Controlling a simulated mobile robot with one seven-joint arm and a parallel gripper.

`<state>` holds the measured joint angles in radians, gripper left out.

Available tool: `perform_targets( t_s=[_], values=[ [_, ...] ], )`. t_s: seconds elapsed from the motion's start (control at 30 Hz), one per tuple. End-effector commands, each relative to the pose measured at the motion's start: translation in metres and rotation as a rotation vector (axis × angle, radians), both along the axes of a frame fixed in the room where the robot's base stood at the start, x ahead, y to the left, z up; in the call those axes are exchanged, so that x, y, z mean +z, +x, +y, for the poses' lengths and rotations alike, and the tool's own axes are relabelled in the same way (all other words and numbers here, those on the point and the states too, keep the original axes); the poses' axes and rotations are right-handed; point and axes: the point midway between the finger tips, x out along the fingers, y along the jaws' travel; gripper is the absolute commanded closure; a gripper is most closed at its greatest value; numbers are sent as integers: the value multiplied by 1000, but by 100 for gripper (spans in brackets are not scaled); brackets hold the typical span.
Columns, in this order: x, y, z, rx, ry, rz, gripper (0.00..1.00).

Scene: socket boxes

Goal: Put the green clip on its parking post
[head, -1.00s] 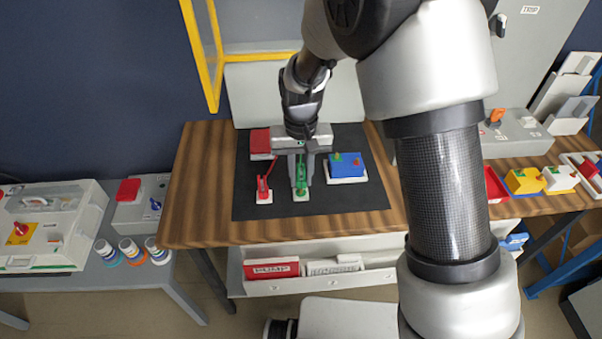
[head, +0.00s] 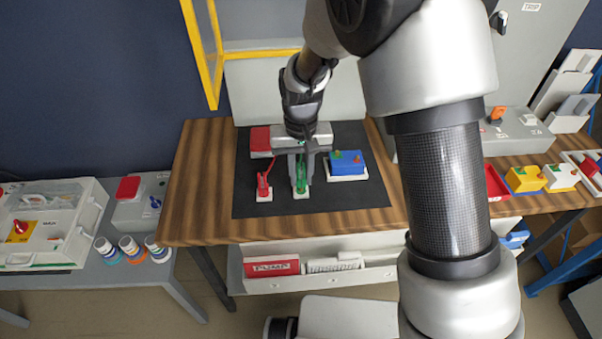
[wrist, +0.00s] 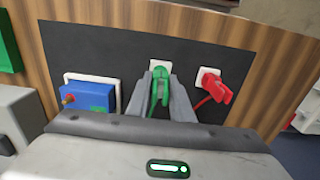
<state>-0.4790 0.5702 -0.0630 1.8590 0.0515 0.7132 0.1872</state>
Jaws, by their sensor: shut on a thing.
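The green clip (wrist: 161,86) is between the two fingers of my gripper (wrist: 164,82) in the wrist view. It also shows in the head view (head: 301,178), upright and partly hidden by the fingers. The clip's end is at a small white base (wrist: 160,65) on the dark mat, which also shows in the head view (head: 302,194). The post itself is hidden, so I cannot tell how fully the clip sits on it. My gripper (head: 302,175) is shut on the clip and points down over this base.
A red clip (wrist: 218,88) stands on its own white base beside the green one. A blue box (wrist: 90,95) with red and green parts is on the other side. A red block (head: 260,140) lies behind. The mat's front strip (head: 330,207) is clear.

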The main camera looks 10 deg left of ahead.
Motion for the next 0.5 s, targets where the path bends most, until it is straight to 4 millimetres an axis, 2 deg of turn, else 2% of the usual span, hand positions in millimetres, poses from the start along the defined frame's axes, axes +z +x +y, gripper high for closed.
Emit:
perform_targets(
  t_s=[0.2, 0.5],
  values=[
    [-12, 0, 0, -1, 0, 1, 100],
    [-12, 0, 0, 0, 0, 0, 100]
  ],
)
